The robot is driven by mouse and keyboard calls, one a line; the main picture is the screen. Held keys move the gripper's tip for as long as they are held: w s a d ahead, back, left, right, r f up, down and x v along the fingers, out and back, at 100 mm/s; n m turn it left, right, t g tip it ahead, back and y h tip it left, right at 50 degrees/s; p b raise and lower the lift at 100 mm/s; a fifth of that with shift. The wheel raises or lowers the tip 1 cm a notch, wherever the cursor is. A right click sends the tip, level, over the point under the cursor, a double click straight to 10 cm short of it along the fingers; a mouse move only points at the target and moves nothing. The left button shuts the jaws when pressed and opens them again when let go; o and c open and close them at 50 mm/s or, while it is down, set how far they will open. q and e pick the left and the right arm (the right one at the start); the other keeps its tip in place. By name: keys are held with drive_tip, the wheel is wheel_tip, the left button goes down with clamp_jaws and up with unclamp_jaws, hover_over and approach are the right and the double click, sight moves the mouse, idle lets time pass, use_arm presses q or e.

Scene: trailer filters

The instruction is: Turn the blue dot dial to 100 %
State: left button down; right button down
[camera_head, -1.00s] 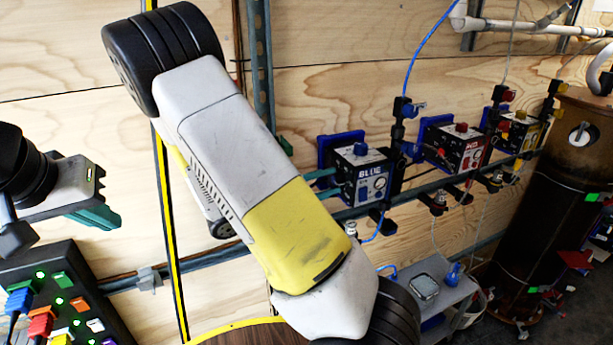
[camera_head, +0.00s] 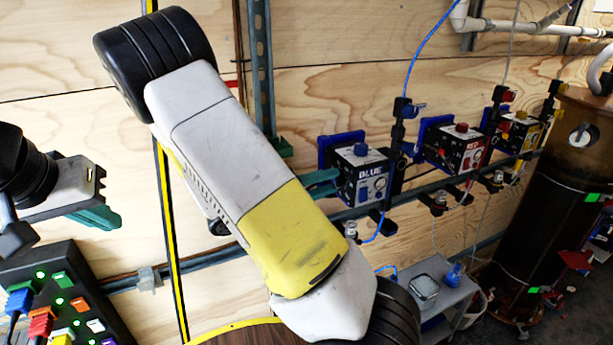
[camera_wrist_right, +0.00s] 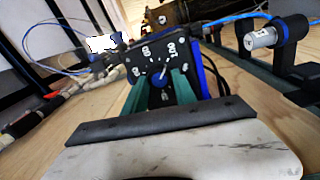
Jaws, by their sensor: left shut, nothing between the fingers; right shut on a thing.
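The box marked BLUE (camera_head: 362,190) hangs on the wall rail at the middle right. A round blue dial (camera_wrist_right: 158,93) sits low on that panel. My right gripper (camera_wrist_right: 160,88) has its green fingers on both sides of the dial and is shut on it. The fingers hide part of the dial, and I cannot read its setting. In the head view, my right gripper (camera_head: 318,178) reaches the box's left side. My left gripper (camera_head: 97,215) is shut and empty at the left.
A red box (camera_head: 455,150) and a yellow box (camera_head: 522,132) hang further right on the rail. A panel with lit green lights (camera_head: 65,305) stands at the lower left. A dark cylinder (camera_head: 545,210) stands at the right. Blue tubing (camera_head: 425,45) runs above the BLUE box.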

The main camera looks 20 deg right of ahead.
idle(0.4)
drive_tip(key=c, duration=1)
unclamp_jaws()
drive_tip(key=a, duration=0.7)
drive_tip(key=shift+s+a+f, duration=0.25)
drive_tip(key=shift+a, duration=0.15)
